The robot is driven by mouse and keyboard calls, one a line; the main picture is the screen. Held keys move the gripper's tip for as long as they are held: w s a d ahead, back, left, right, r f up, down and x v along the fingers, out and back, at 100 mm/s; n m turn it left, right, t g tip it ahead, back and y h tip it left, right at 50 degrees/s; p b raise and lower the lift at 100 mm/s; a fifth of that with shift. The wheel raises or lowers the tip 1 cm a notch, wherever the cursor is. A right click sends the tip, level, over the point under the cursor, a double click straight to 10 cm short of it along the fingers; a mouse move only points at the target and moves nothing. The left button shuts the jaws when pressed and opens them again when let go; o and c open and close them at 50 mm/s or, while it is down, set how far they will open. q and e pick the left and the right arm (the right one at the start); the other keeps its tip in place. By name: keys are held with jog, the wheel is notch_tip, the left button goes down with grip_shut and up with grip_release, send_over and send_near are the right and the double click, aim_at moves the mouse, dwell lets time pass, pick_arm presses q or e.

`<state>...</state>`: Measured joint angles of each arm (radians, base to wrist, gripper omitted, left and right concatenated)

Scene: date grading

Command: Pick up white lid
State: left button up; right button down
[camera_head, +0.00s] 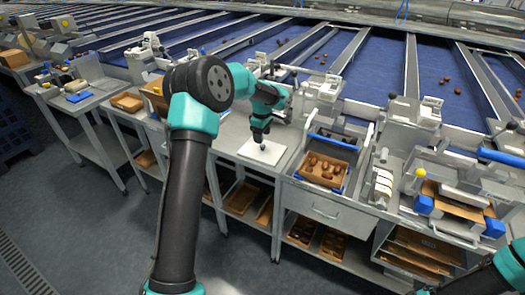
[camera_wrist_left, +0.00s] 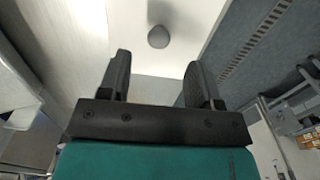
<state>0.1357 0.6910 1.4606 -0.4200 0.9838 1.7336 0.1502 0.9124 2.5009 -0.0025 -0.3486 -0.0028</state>
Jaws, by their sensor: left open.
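The white lid (camera_head: 250,154) is a flat, square white panel with a small round knob. It lies on the grey worktop left of the tray of dates. My left gripper (camera_head: 261,139) points down over the lid, close to the knob. In the left wrist view the lid (camera_wrist_left: 160,60) is a pale surface, and its round grey knob (camera_wrist_left: 158,37) lies just beyond the fingertips. The left gripper (camera_wrist_left: 156,68) is open there, with nothing between its two fingers. Only parts of my right arm show at the lower right; its gripper is out of view.
A cardboard tray of dates (camera_head: 341,174) stands just right of the lid. Grey machine housings (camera_head: 318,95) and blue conveyor lanes (camera_head: 370,75) lie behind. Another brown box (camera_head: 127,102) sits to the left. Shelves below hold more trays. Bare worktop (camera_head: 228,133) shows around the lid.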

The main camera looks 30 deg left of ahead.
aim_at(263, 145)
pick_arm(q)
jog(key=shift+f, duration=0.1)
jog(key=shift+d+f, duration=0.1)
jog(key=shift+f, duration=2.35)
jog(key=c, duration=1)
